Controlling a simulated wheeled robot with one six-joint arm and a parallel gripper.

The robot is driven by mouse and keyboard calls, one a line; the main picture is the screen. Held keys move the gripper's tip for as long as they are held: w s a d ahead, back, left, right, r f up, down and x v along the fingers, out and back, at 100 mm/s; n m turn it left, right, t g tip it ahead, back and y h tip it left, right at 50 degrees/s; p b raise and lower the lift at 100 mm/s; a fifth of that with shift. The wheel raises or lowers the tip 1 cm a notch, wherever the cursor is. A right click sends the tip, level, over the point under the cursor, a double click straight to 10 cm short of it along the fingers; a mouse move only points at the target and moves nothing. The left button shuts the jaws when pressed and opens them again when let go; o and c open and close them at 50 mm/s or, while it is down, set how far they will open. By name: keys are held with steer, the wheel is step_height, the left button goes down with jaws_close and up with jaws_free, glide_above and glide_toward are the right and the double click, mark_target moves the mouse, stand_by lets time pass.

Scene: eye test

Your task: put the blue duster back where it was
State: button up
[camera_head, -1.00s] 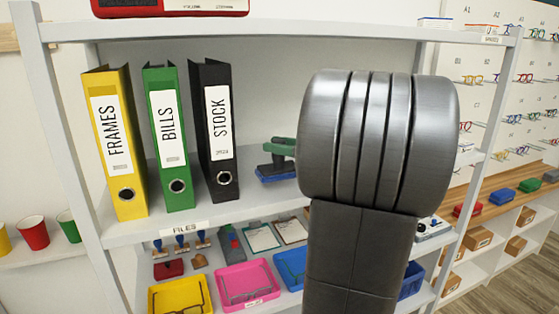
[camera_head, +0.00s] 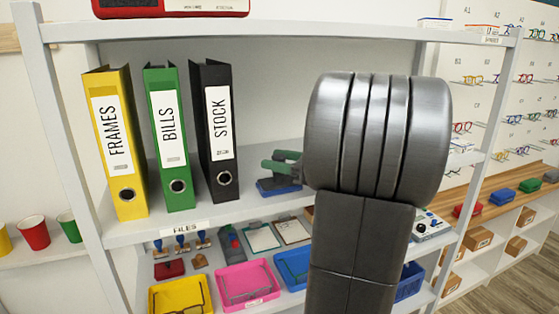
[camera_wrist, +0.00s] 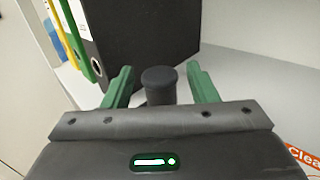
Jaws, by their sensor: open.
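The blue duster (camera_head: 280,189) is on the middle shelf (camera_head: 240,214), right of the black STOCK binder, and appears to rest flat. It has a blue base and a dark upper part. My gripper (camera_head: 283,160) has green fingers and is open just above the base, at the duster's handle. In the wrist view, the round dark handle top (camera_wrist: 159,76) stands between the two open fingers, with a gap on each side. The base is hidden there. My arm hides the shelf right of the duster in the head view.
A yellow FRAMES binder (camera_head: 116,140), a green BILLS binder (camera_head: 168,135) and the black STOCK binder (camera_head: 217,130) stand left of the duster. An orange label (camera_wrist: 304,156) shows at the wrist view's right edge. Coloured trays (camera_head: 246,282) are on the shelf below.

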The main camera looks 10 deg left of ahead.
steer(key=shift+r, duration=0.1)
steer(key=shift+d, duration=0.2)
steer(key=s+d+b, duration=0.1)
steer(key=s+d, duration=0.1)
steer(key=d, duration=0.9)
steer(key=shift+s+d+b, duration=0.15)
steer(key=shift+d+b, duration=0.05)
steer(key=shift+b, duration=0.2)
steer(key=a, duration=0.4)
steer(key=w+a+p, duration=0.1)
steer(key=a, duration=0.3)
steer(key=w+a, duration=0.1)
steer(key=a, duration=0.3)
steer(key=shift+w+r+p, duration=0.1)
steer(key=shift+w+p, duration=0.05)
steer(key=shift+p, duration=0.25)
steer(key=shift+d+r, duration=0.1)
steer(key=shift+r, duration=0.9)
